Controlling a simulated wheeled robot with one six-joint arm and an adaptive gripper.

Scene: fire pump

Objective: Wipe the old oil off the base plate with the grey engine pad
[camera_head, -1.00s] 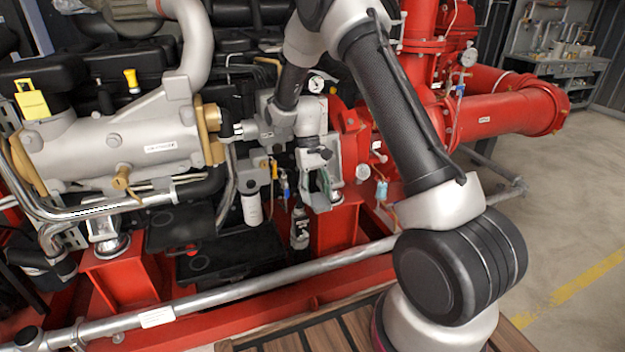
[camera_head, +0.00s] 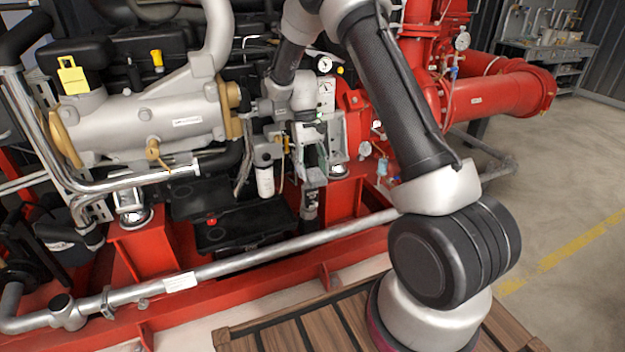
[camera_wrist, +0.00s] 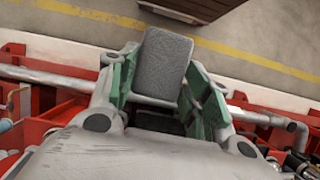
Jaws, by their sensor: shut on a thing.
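My gripper (camera_wrist: 160,92) is shut on the grey engine pad (camera_wrist: 162,62), a flat rounded block held between its green-lined fingers in the wrist view. In the head view, my gripper (camera_head: 316,168) is low in front of the engine, above the long silver pipe. The pad cannot be clearly made out there. The red base frame (camera_head: 240,297) runs along the foot of the machine. I cannot make out a separate base plate or any oil on it.
The silver pipe (camera_head: 245,262) crosses in front of the engine. Black boxes (camera_head: 240,228) sit behind it, left of my gripper. Red pump pipes (camera_head: 490,98) are at right. The floor (camera_head: 560,190) at right is clear.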

